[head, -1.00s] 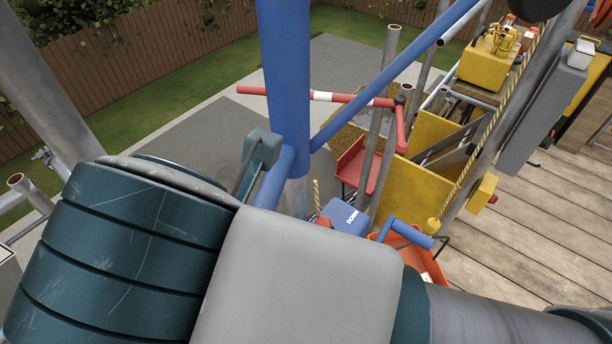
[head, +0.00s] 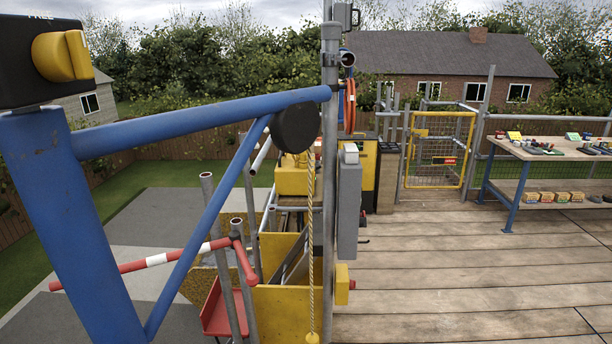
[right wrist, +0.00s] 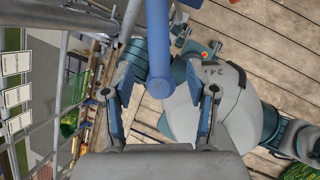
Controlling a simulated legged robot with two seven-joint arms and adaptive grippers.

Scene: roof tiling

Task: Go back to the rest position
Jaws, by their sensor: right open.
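Neither gripper shows in the head view. My right gripper (right wrist: 160,70) shows in the right wrist view, its two blue-grey fingers spread wide apart. A blue tube (right wrist: 157,50) with a rounded end lies between the fingers in the picture. I see gaps on both sides of it, and I cannot tell its depth relative to the fingers. Nothing is gripped. My left gripper is in neither view.
A blue post (head: 65,220) with slanting braces and a black-and-yellow switch (head: 65,55) stands close at left. A rope (head: 311,230) hangs by a grey pole (head: 330,130). A red-and-white bar (head: 150,262) crosses low. Wooden decking (head: 450,290) is clear before a workbench (head: 560,150).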

